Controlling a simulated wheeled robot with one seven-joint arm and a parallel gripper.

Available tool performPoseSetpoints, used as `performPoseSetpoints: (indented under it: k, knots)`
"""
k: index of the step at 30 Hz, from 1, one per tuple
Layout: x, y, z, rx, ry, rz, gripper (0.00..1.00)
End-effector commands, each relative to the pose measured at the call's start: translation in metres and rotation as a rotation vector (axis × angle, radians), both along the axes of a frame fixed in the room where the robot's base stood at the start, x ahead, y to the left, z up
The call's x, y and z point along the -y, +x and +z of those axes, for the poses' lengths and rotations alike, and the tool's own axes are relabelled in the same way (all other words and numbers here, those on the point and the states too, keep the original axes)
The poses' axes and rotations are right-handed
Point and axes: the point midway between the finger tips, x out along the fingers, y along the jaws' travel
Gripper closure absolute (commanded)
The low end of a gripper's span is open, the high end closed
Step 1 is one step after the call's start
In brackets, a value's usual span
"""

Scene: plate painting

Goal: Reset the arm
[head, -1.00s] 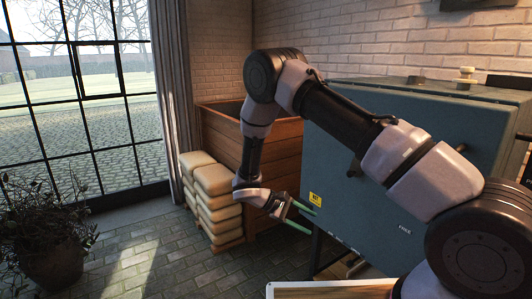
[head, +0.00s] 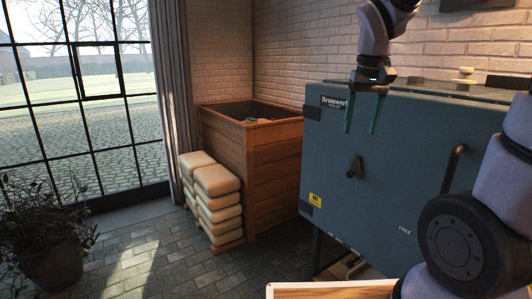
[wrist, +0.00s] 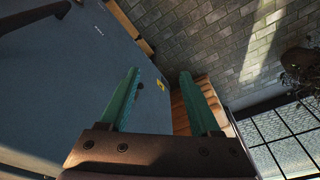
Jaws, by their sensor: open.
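My gripper (head: 364,113) hangs upright with its green fingers pointing down, in front of the upper part of a blue-grey kiln-like cabinet (head: 400,190). The fingers are apart with nothing between them. In the wrist view, my gripper (wrist: 160,88) also shows two spread, empty green fingers, with the cabinet (wrist: 60,70) filling the left side. My arm rises out of the top of the head view, so its upper links are partly hidden.
A wooden bin (head: 270,160) stands left of the cabinet, with stacked pale sacks (head: 215,200) before it. A potted plant (head: 50,235) is by the window. The cabinet has a protruding handle (head: 453,168). The paved floor (head: 150,255) is largely clear.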

Motion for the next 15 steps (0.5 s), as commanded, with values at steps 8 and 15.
performPoseSetpoints:
  k: [8,15]
  knots:
    - [0.016,-0.06,0.054,0.268,0.189,-0.161,0.36]
    - [0.018,-0.087,0.07,0.4,0.265,-0.226,0.36]
